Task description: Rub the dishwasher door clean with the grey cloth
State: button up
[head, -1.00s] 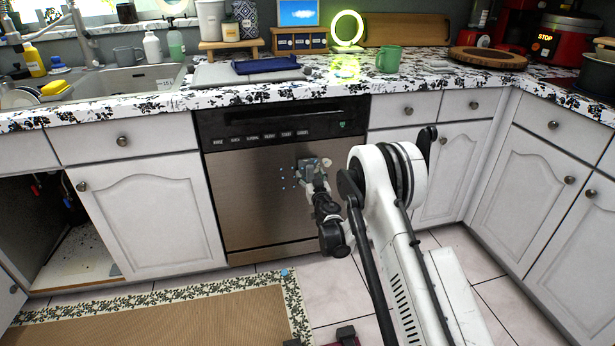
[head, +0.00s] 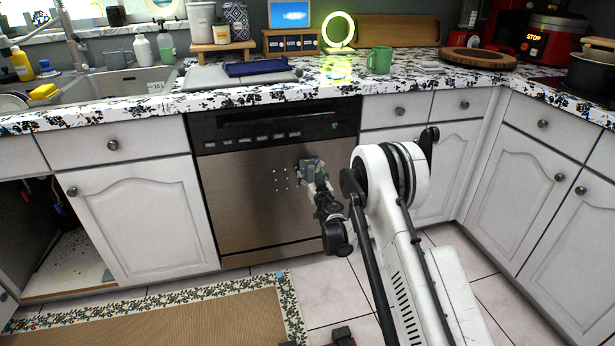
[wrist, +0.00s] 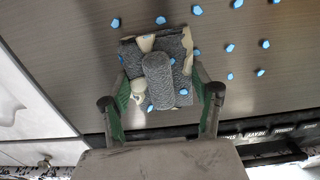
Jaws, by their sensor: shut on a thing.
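The dishwasher door (head: 235,205) is a brownish metal panel below a dark control strip, and it is closed. Several small blue spots (head: 275,180) are on its middle; they also show in the wrist view (wrist: 229,48). My gripper (wrist: 160,92) is shut on the grey cloth (wrist: 183,65), with a green-sided finger on each side. Some blue spots show at the cloth. The door behind it is hidden.
The counter (head: 420,80) above holds a green mug (head: 379,60), a glowing ring lamp (head: 338,30) and a folded blue cloth (head: 255,67). An open sink cabinet (head: 40,240) is at left. A brown mat (head: 190,322) lies on the floor before the dishwasher.

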aim_at(318, 171)
jog(key=shift+d, duration=0.1)
jog(key=shift+w+d, duration=0.15)
jog(key=shift+d, duration=0.65)
jog(key=shift+w+d, duration=0.15)
jog(key=shift+d, duration=0.55)
jog(key=shift+d, duration=0.15)
jog(key=shift+w+d, duration=0.2)
jog(key=shift+d, duration=0.5)
jog(key=shift+w+d, duration=0.2)
jog(key=shift+d, duration=0.75)
